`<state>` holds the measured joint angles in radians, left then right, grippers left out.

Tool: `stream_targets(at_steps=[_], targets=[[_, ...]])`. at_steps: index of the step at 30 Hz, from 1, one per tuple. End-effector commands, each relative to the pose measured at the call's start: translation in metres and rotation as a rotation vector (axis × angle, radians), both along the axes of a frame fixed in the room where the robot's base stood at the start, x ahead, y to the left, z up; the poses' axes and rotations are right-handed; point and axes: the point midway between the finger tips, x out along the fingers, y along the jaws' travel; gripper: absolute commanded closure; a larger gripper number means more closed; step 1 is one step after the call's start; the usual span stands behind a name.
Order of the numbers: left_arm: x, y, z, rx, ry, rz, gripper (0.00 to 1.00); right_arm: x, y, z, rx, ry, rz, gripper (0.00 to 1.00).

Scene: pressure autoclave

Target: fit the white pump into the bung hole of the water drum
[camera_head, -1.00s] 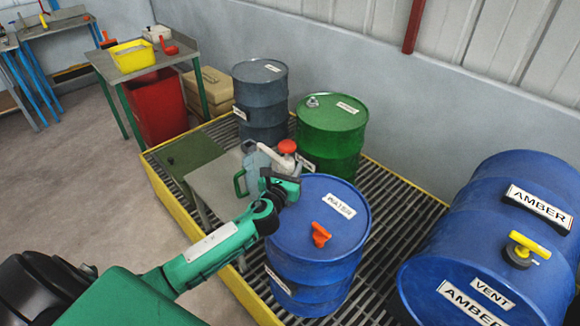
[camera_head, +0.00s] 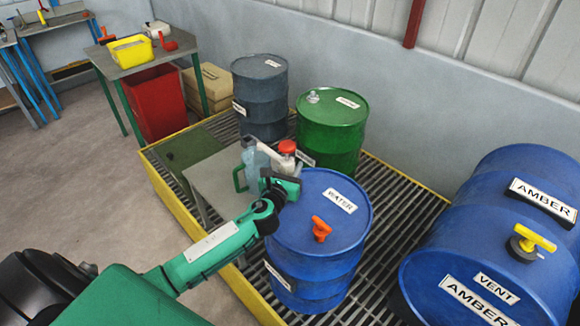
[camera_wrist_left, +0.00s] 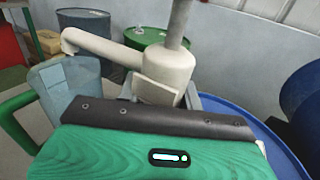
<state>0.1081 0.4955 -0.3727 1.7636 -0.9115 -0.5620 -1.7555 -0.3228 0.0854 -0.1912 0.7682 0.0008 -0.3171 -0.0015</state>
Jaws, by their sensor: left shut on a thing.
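The white pump (camera_head: 268,153) has a bent spout pointing up-left and appears to carry a red knob on top. The left wrist view shows its pale body (camera_wrist_left: 168,72), its spout and upright rod. My left gripper (camera_head: 283,184) is shut on it, over the back left edge of the blue water drum (camera_head: 310,262). An orange T-shaped handle (camera_head: 320,229) stands on the drum lid. The pump's lower end and the bung hole are hidden by my gripper, so I cannot tell whether they meet. My right gripper is not in view.
A clear jug with a green handle (camera_head: 240,178) stands on a small grey table (camera_head: 212,187) left of the pump. A green drum (camera_head: 333,125) and a grey drum (camera_head: 260,95) stand behind. Grating is bare between.

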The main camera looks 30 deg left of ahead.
Motion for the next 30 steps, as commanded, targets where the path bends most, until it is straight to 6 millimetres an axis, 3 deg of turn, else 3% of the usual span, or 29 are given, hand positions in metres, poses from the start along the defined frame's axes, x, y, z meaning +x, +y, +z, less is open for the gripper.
stream_targets(at_steps=[2,3,6,17,22,30], targets=[[0.0,0.0,-0.002,0.0,-0.001,0.0,0.98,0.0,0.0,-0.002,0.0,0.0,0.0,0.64],[0.0,0.0,-0.001,0.0,-0.002,0.0,0.6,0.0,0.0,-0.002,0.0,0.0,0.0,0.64],[0.0,0.0,-0.001,0.0,-0.001,0.0,0.41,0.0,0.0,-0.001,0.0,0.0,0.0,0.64],[0.0,0.0,-0.003,0.0,0.001,0.0,0.39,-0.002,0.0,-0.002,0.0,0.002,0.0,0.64],[0.0,0.0,-0.002,0.0,0.001,0.0,0.39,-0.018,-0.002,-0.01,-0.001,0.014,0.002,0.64],[-0.055,-0.008,-0.004,0.001,0.002,-0.002,0.39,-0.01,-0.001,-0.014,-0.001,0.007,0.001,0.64]])
